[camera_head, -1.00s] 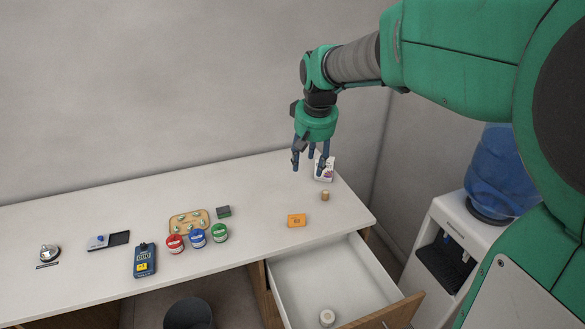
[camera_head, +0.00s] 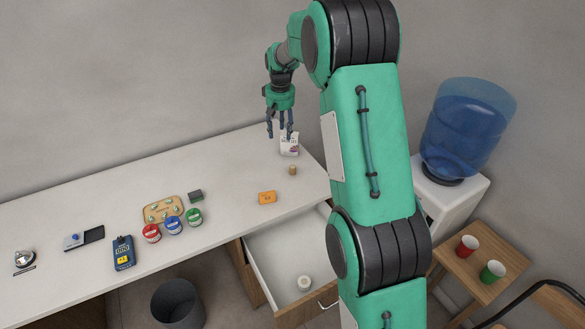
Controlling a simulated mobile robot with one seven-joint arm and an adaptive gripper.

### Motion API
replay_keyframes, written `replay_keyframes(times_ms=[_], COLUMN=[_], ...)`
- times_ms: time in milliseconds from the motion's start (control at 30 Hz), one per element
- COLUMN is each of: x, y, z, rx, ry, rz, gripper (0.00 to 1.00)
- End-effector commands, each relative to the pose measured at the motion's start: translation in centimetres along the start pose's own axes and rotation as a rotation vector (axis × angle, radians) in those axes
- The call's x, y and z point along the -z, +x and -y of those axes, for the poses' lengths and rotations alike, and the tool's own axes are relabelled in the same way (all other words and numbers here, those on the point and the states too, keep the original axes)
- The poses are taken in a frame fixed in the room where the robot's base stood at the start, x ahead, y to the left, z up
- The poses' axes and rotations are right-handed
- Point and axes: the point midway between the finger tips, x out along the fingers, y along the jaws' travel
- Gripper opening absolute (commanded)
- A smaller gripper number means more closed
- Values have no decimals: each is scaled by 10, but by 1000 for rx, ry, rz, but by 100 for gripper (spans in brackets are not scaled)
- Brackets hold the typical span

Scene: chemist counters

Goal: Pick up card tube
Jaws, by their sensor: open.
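A small tan cylinder (camera_head: 292,170), which looks like the card tube, stands upright on the white counter (camera_head: 235,165) near its right end. My gripper (camera_head: 280,136) hangs above the far right part of the counter with its fingers pointing down, open and empty. It is behind and a little left of the tan cylinder, apart from it. A white box (camera_head: 289,146) with a printed front stands behind the cylinder, close to my fingers; I cannot tell whether they touch it.
Red (camera_head: 151,233), blue (camera_head: 173,225) and green (camera_head: 194,217) tubs stand further left. A water dispenser (camera_head: 452,206) stands at right.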

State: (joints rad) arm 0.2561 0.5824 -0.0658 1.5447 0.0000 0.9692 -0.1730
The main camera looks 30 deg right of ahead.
Motion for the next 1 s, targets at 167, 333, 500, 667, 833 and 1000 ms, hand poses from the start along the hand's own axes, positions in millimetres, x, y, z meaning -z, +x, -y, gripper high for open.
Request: replay_keyframes(times_ms=[167, 333, 500, 667, 833, 1000], x=[23, 40, 51, 57, 60, 60], y=[36, 74, 112, 139, 153, 156], z=[-22, -42, -61, -73, -79, -80], rx=[4, 8, 12, 16, 18, 18], ry=[8, 13, 19, 23, 24, 24], rz=[32, 59, 85, 100, 108, 110], gripper=[47, 47, 47, 47, 47, 47])
